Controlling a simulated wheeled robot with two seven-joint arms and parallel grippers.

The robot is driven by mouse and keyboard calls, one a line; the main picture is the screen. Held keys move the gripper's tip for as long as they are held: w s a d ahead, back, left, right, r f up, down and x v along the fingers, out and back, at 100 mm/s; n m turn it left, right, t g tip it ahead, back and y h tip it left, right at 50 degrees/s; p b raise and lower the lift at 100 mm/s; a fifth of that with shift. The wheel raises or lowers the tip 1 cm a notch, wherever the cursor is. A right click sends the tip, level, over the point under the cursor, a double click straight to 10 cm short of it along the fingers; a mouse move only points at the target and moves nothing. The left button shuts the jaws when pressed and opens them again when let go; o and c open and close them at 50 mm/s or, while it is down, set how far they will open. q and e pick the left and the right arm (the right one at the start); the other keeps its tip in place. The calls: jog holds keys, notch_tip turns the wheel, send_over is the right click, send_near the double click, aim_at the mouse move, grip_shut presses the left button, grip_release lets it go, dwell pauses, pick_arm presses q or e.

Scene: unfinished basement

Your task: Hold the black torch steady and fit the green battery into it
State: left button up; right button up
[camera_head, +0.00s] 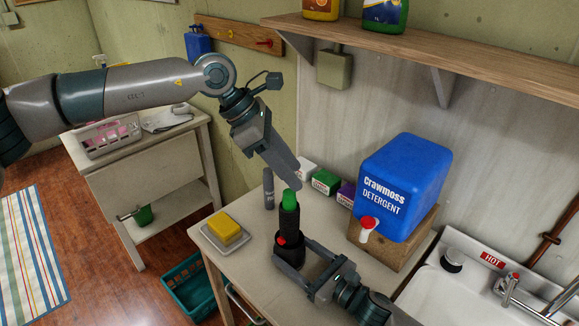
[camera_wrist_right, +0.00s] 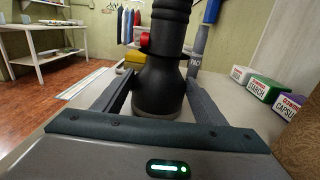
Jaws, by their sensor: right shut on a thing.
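The black torch (camera_head: 289,222) stands upright on the table, wide end down, with a red button on its side. My right gripper (camera_head: 290,262) is shut on its lower part; in the right wrist view the torch (camera_wrist_right: 160,85) stands between the two fingers. The green battery (camera_head: 289,199) is upright at the torch's top end, its upper part showing above the rim. How deep it sits is hidden. My left gripper (camera_head: 291,181) points down at the battery's top from above. Its fingers are seen side-on, so their gap and any contact are unclear.
A blue detergent container (camera_head: 402,185) on a wooden block (camera_head: 378,240) stands right of the torch. Small boxes (camera_head: 326,181) and a grey tube (camera_head: 268,188) are behind it. A yellow sponge (camera_head: 223,226) on a dish lies left. A shelf (camera_head: 440,50) overhangs; a sink (camera_head: 450,290) is at right.

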pick_arm(q)
jog(key=shift+r, duration=0.15)
jog(key=shift+a+r, duration=0.1)
jog(key=shift+r, duration=0.5)
jog(key=v, duration=1.1)
jog(key=shift+a+r, duration=0.2)
jog(key=shift+r, duration=0.1)
pick_arm(e)
jog(key=o, duration=1.3)
jog(key=shift+s+d, duration=0.1)
jog(key=shift+s, duration=0.05)
jog(key=v, duration=1.1)
jog(key=shift+s+d, duration=0.2)
jog(key=shift+s, duration=0.05)
